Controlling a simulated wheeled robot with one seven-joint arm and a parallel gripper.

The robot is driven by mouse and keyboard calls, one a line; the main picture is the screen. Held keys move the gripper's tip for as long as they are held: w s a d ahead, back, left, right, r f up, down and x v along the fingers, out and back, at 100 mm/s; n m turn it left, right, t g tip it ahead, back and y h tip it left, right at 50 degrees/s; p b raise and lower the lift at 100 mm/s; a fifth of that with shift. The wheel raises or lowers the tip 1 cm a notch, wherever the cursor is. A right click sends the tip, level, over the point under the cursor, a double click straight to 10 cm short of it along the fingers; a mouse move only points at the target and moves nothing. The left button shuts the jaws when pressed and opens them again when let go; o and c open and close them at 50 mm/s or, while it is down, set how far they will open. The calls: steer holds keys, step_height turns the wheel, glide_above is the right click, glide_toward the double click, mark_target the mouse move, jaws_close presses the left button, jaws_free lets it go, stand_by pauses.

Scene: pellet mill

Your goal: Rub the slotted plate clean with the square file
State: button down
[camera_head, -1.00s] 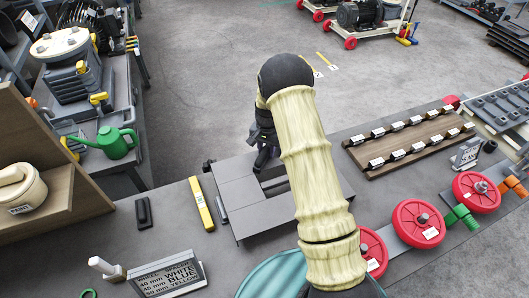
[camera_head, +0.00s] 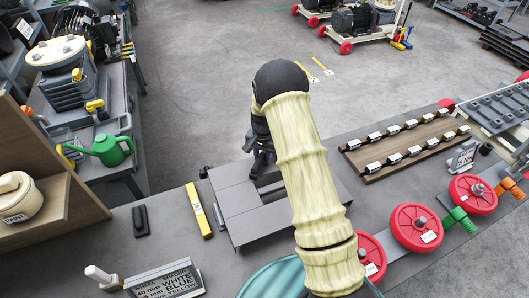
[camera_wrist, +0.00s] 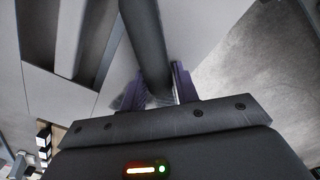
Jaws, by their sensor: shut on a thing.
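The slotted plate (camera_head: 232,198) is a grey, flat piece on the grey bench, with a dark slot opening near its middle. In the wrist view the grey slotted surface (camera_wrist: 92,25) shows at the upper left. My gripper (camera_head: 262,165) is over the plate's far edge, partly hidden by my arm. In the wrist view my gripper (camera_wrist: 157,90) has its purple fingers shut on a long dark bar, which looks like the square file (camera_wrist: 146,35). The bar runs away from the fingers past the frame's top. Whether it touches the plate cannot be told.
A yellow bar (camera_head: 199,211) and a small black block (camera_head: 140,221) lie left of the plate. A sign (camera_head: 165,281) stands at the front left. Red wheels (camera_head: 415,227) and a wooden rack (camera_head: 405,145) are on the right. Open floor lies beyond the bench.

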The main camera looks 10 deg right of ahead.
mark_target(272, 159)
steer(key=shift+s+a, duration=0.45)
steer(key=shift+s, duration=0.15)
steer(key=shift+d, duration=0.1)
steer(key=shift+w+d, duration=0.35)
steer(key=shift+d, duration=0.4)
steer(key=shift+w+d, duration=0.3)
steer(key=shift+d, duration=0.45)
steer(key=shift+w+d, duration=0.35)
steer(key=shift+d, duration=0.4)
steer(key=shift+a, duration=0.1)
steer(key=shift+s, duration=0.15)
